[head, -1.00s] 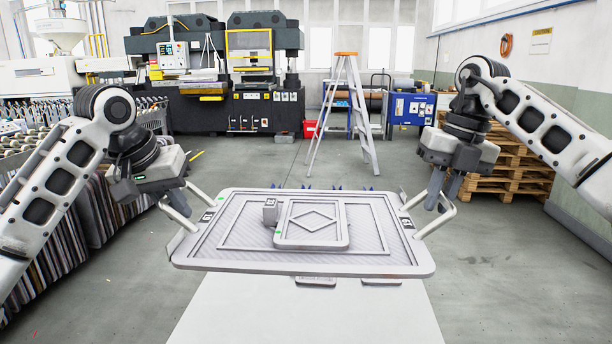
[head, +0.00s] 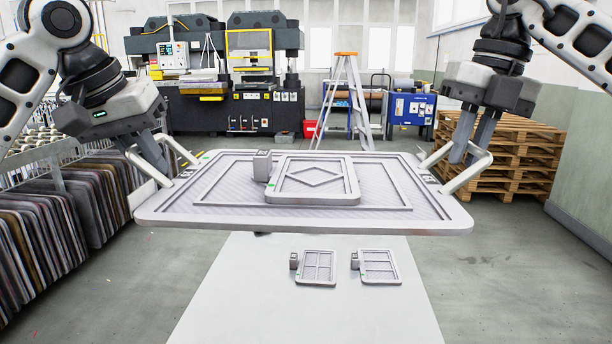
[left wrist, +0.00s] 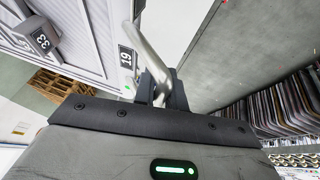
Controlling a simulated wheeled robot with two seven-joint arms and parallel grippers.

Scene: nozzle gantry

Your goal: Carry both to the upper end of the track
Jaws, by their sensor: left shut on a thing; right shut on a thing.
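A large pale tray (head: 300,222) with a handle at each side is held up above the white table. On it lie a framed plate with a diamond pattern (head: 338,192) and, at its left, a small upright grey block (head: 262,166). My left gripper (head: 158,160) is shut on the tray's left handle. My right gripper (head: 468,150) is shut on its right handle. In the left wrist view the fingers close around the metal handle bar (left wrist: 152,55), beside the tray's label 19. That view also shows a block marked 33 (left wrist: 38,40). I cannot identify the track.
Below the tray, the white table (head: 220,300) bears two small framed plates (head: 318,267) (head: 379,267), each with a small block at its left. Racks of panels (head: 60,215) stand at the left, wooden pallets (head: 520,165) at the right. A stepladder (head: 345,100) stands behind.

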